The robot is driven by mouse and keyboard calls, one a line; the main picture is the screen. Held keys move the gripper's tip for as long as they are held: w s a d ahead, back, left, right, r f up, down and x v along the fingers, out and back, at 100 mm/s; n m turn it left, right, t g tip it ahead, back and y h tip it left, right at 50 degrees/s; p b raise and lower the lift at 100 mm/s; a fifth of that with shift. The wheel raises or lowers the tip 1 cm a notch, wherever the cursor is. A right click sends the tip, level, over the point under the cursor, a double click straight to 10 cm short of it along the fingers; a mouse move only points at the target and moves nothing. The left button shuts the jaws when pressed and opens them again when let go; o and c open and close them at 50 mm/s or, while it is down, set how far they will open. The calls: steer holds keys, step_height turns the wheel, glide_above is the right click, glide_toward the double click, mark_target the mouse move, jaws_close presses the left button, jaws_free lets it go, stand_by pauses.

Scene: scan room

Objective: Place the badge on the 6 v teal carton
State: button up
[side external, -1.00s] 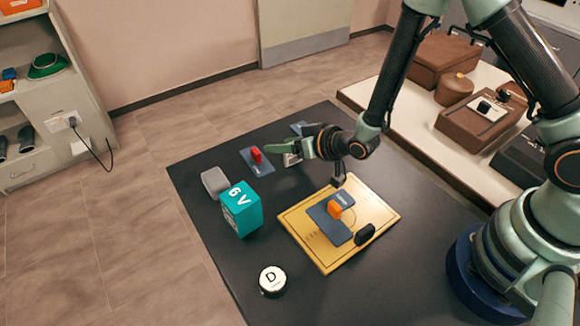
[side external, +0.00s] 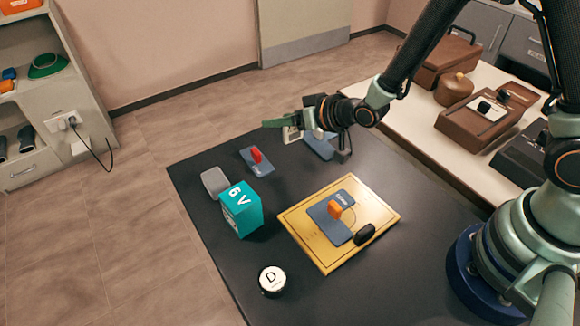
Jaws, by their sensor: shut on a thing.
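The teal carton (side external: 243,212) marked "6 V" stands on the dark table, left of centre. My gripper (side external: 286,126) is raised above the far part of the table, behind and to the right of the carton. The held piece is clear of the carton.

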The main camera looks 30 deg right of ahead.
step_height(320, 180, up, 12)
steer(key=s+d+r+m+h, duration=0.1)
steer(key=d+r+m+h, duration=0.2)
steer(key=d+r, duration=0.8)
steer(key=d, duration=0.4)
steer(key=shift+t+h, duration=0.3)
steer(key=shift+s+a, duration=0.1)
steer(key=shift+a, duration=0.05)
steer(key=a+f+n+y, duration=0.1)
steer(key=a+f, duration=0.4)
steer(key=a, duration=0.2)
steer(key=w+a+f+n+y, duration=0.1)
steer(key=a+f+n+y, duration=0.1)
steer(key=a+f, duration=0.3)
steer(key=a, duration=0.2)
steer(key=shift+a+f+y, duration=0.15)
steer(key=shift+a+y, duration=0.15)
steer(key=shift+a, duration=0.05)
steer(key=shift+w, duration=0.1)
step_height(320, 180, down, 20)
steer(key=shift+r, duration=0.2)
jaws_close()
